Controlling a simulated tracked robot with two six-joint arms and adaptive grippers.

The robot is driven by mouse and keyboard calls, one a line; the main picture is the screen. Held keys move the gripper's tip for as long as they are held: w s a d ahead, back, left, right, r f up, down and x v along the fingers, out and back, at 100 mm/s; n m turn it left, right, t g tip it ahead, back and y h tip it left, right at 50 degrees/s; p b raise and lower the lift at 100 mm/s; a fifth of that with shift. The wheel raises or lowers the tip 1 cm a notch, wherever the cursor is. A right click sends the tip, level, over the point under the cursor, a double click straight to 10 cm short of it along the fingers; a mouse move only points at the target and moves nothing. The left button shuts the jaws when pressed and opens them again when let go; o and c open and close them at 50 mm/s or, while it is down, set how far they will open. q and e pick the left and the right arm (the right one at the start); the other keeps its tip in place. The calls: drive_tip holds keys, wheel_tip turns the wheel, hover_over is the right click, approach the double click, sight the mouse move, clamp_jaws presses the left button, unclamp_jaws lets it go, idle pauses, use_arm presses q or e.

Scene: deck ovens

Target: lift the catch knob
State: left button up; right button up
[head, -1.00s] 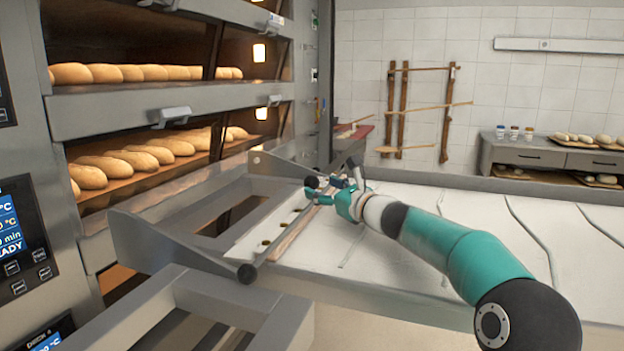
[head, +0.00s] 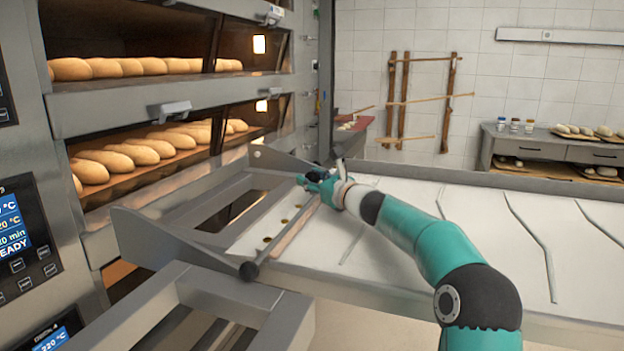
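My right gripper (head: 312,181), teal and black, is over the far end of the slotted plate (head: 256,230) at the left end of the loader. Its fingers are small and overlap here, so I cannot tell whether they are open or shut, or hold anything. No catch knob shows clearly; it may be hidden at the fingers, where a small dark shape shows. My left gripper is out of view.
A deck oven with loaves (head: 130,152) on its decks stands at left. The loader's white belt (head: 460,230) stretches right, under my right arm. A grey frame (head: 230,300) is at the front. Wooden rack pieces (head: 400,100) hang on the back wall.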

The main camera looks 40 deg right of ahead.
clamp_jaws()
drive_tip(key=shift+r, duration=0.1)
wheel_tip(320, 180, up, 2)
drive_tip(key=shift+r+p, duration=0.1)
drive_tip(key=shift+p, duration=0.85)
drive_tip(key=o, duration=0.9)
unclamp_jaws()
drive_tip(key=s, duration=0.4)
drive_tip(key=s+a, duration=0.1)
drive_tip(key=s, duration=0.7)
drive_tip(key=shift+a+f, duration=0.15)
drive_tip(key=shift+f, duration=0.05)
